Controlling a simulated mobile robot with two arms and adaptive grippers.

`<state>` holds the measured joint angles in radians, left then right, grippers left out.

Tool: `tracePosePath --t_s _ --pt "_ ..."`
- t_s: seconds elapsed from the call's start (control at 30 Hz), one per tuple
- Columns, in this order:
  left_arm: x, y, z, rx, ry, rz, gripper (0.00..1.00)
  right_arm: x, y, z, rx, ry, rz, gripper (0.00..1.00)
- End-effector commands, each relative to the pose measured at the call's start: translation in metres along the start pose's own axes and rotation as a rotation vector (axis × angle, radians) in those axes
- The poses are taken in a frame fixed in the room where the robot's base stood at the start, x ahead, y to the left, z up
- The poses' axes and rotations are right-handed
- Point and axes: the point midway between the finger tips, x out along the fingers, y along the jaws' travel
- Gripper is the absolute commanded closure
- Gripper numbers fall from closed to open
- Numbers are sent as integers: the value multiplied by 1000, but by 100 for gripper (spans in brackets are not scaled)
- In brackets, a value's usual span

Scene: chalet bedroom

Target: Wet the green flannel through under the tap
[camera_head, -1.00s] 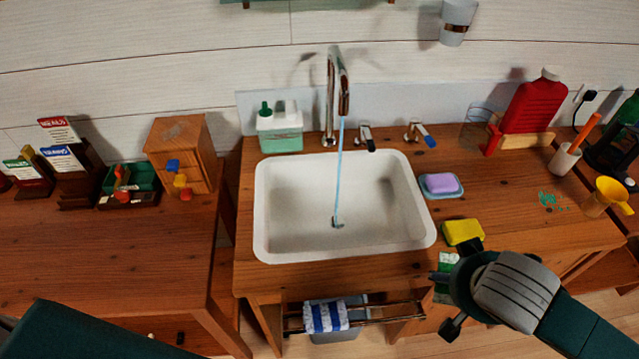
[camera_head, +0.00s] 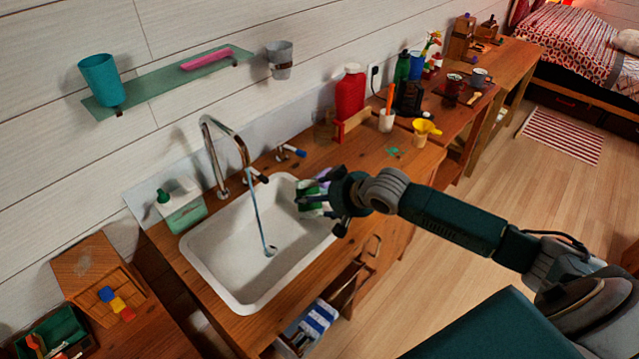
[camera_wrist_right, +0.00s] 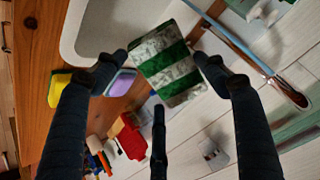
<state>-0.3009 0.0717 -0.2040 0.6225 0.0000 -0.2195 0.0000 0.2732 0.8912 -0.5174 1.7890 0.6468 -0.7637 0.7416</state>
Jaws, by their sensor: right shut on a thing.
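The green flannel (camera_head: 311,198), with green and pale patterned stripes, is held by my right gripper (camera_head: 334,203) above the right side of the white sink (camera_head: 228,248). The right wrist view shows the flannel (camera_wrist_right: 172,62) pinched between both fingertips (camera_wrist_right: 165,68). The tap (camera_head: 211,150) is running. Its thin blue water stream (camera_head: 257,212) falls into the basin to the left of the flannel, apart from it in the head view. Whether the flannel is wet I cannot tell. My left gripper is not in view.
A soap dispenser (camera_head: 181,205) stands left of the tap. A red bottle (camera_head: 350,95) stands behind.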

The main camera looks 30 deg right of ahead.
Motion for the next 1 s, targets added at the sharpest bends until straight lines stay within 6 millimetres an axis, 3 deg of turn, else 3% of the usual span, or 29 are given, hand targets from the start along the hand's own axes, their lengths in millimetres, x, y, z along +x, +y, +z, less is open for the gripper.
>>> tracePosePath --t_s 0.27,0.53,1.0 --pt "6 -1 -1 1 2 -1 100 9 -1 -9 13 13 -9 50" --pt "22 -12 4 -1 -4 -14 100 28 -19 -12 12 13 -10 50" --pt "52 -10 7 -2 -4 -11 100 63 -50 -20 11 14 -9 50"
